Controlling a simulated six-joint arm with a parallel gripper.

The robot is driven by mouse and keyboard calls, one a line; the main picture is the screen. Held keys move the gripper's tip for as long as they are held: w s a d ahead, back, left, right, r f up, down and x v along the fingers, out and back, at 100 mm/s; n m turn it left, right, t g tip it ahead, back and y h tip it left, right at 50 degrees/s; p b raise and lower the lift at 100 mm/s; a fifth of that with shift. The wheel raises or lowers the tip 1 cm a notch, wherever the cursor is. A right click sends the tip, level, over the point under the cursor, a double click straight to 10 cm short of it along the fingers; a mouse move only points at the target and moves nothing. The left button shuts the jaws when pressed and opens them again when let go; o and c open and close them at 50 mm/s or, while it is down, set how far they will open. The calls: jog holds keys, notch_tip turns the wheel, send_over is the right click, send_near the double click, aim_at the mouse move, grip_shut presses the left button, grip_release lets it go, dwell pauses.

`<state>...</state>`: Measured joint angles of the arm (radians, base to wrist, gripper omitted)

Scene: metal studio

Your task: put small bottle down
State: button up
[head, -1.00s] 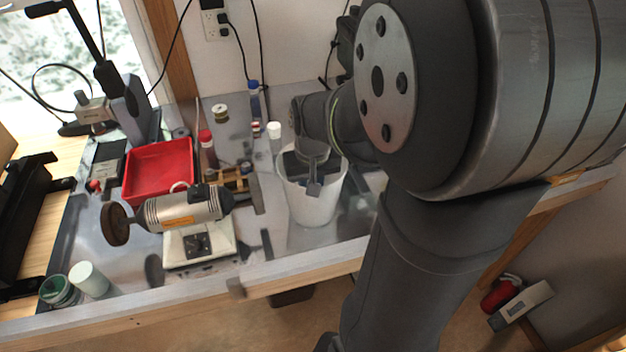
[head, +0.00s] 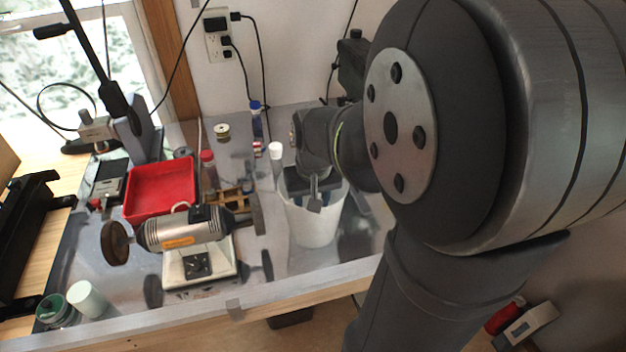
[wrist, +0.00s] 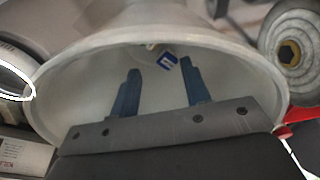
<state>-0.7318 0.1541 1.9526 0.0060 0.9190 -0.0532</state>
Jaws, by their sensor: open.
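My gripper (wrist: 158,85) is open, with its two blue fingers apart and nothing between them. It points down into a white bucket (head: 313,228) on the bench; the bucket's inner wall fills much of the wrist view (wrist: 80,90). A small white thing with a blue label, which looks like the small bottle (wrist: 167,61), is inside the bucket, beyond the fingertips and apart from them. Only part of it shows, and I cannot tell if it is upright. In the head view the bucket wall and my wrist hide it.
A bench grinder (head: 185,230) stands left of the bucket, with a red tray (head: 160,188) behind it. A white-capped bottle (head: 276,160), a red-capped bottle (head: 208,172) and a blue-capped bottle (head: 257,120) stand behind. The bench's front edge is close to the bucket.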

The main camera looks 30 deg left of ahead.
notch_tip(320, 180, up, 11)
jog(key=shift+s+d+f, duration=0.15)
jog(key=shift+s+d, duration=0.3)
jog(key=f, duration=0.8)
jog(key=w+a+f, duration=0.1)
jog(key=f, duration=0.4)
jog(key=shift+f, duration=0.1)
jog(key=shift+r, duration=0.3)
jog(key=shift+f, duration=0.1)
